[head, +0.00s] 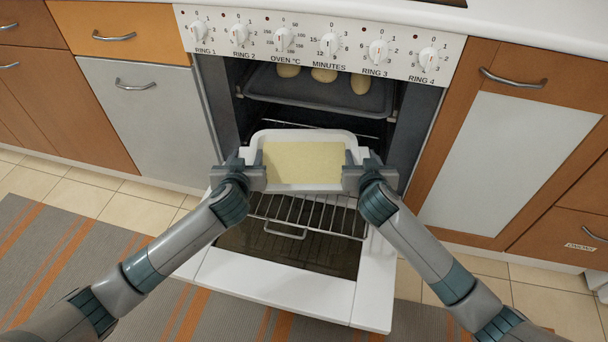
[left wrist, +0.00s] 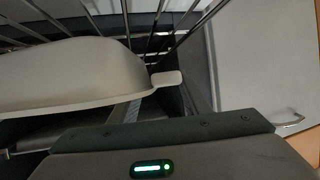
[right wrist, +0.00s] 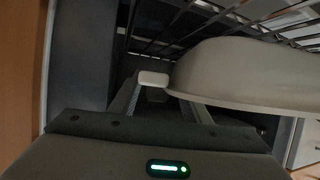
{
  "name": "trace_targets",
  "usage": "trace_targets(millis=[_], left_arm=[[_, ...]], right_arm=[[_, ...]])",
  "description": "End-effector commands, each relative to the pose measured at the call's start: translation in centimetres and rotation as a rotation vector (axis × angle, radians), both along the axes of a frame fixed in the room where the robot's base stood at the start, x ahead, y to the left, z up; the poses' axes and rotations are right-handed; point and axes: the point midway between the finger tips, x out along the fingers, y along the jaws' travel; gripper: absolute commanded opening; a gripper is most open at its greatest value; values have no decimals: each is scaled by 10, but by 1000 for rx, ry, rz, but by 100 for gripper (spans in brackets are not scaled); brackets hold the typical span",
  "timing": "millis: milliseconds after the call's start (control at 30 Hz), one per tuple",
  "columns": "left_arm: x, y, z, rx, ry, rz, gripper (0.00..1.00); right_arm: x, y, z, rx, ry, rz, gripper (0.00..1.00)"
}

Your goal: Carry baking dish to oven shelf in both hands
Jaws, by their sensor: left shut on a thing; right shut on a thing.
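The white baking dish (head: 303,137), with a flat pale-yellow filling, is at the mouth of the open oven, in the middle of the head view. My left gripper (head: 256,170) is shut on its left end and my right gripper (head: 351,170) is shut on its right end. The dish looks about level. Its pale side and a small handle tab show in the left wrist view (left wrist: 75,75) and in the right wrist view (right wrist: 245,75). A wire oven shelf (head: 310,213) sticks out below and in front of the dish. The jaw tips are partly hidden.
A dark tray (head: 320,95) with three pale rolls sits higher in the oven. The white oven door (head: 270,297) hangs open toward me. Oven side walls stand close on both sides. Knobs line the panel (head: 320,45) above.

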Motion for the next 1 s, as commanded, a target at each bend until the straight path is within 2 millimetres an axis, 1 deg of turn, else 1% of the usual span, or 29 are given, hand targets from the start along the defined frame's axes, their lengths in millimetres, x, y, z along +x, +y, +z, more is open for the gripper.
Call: trace_targets(millis=[33, 267, 300, 333, 367, 767, 867, 1000], left_arm=[[1, 2, -2, 5, -3, 4, 0], [1, 2, -11, 5, -3, 4, 0], [1, 2, -11, 6, 0, 4, 50], [0, 2, -11, 6, 0, 4, 57], [0, 2, -11, 6, 0, 4, 62], [-2, 0, -10, 1, 0, 1, 62], [-7, 0, -8, 0, 0, 1, 62], [-20, 0, -3, -1, 0, 0, 62]], right_arm=[[1, -2, -3, -6, -3, -3, 0], [1, -2, -12, -6, -3, -3, 0], [0, -2, -11, -6, 0, -3, 50], [0, -2, -11, -6, 1, -3, 57], [0, -2, -11, -6, 1, -3, 62], [0, 0, -11, -1, 0, -1, 62], [0, 0, -11, -1, 0, -1, 62], [0, 0, -11, -1, 0, 0, 62]])
